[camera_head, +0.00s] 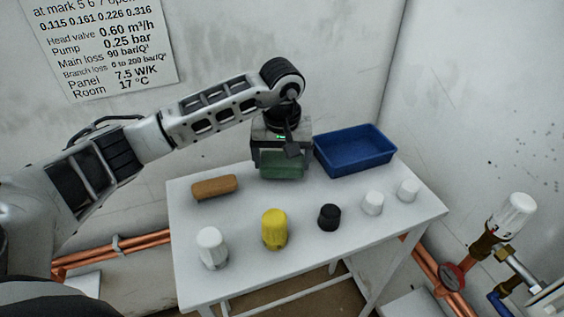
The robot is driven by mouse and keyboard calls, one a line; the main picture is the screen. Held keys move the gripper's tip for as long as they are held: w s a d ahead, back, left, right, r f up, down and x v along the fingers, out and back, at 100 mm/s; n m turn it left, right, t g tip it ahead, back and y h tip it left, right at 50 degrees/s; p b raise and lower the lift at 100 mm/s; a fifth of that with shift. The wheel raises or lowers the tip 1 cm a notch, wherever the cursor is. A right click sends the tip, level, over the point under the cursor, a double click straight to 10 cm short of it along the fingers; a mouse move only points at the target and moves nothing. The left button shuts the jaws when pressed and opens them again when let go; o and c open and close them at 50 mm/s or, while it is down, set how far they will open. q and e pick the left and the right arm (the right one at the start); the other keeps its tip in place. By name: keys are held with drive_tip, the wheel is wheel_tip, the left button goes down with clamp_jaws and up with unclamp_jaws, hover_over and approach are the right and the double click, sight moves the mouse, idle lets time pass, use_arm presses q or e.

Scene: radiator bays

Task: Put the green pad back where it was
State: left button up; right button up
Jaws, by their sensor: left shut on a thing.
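The green pad (283,165) is a dark green block near the back of the white table (330,265), left of the blue tray. My left gripper (282,156) comes down over it from above and is shut on it. The gripper hides the pad's upper part. I cannot tell whether the pad touches the tabletop or is just above it. My right gripper is not in view.
A brown block (215,187) lies left of the pad. An empty blue tray (355,150) stands at the back right. Along the front are a white cap (211,247), yellow cap (274,229), black cap (329,217) and two small white caps (372,203). Copper pipes and a valve (507,217) are beside the table.

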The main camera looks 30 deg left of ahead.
sight(282, 165)
use_arm(q)
drive_tip(key=shift+f, duration=0.95)
drive_tip(key=o, duration=0.5)
drive_tip(key=shift+f, duration=0.1)
drive_tip(key=o, duration=0.3)
drive_tip(key=shift+r, duration=0.2)
wheel_tip(282, 165, up, 12)
drive_tip(key=s, duration=0.1)
drive_tip(key=shift+s+d, duration=0.2)
drive_tip(key=shift+d, duration=0.1)
drive_tip(key=shift+r, duration=0.1)
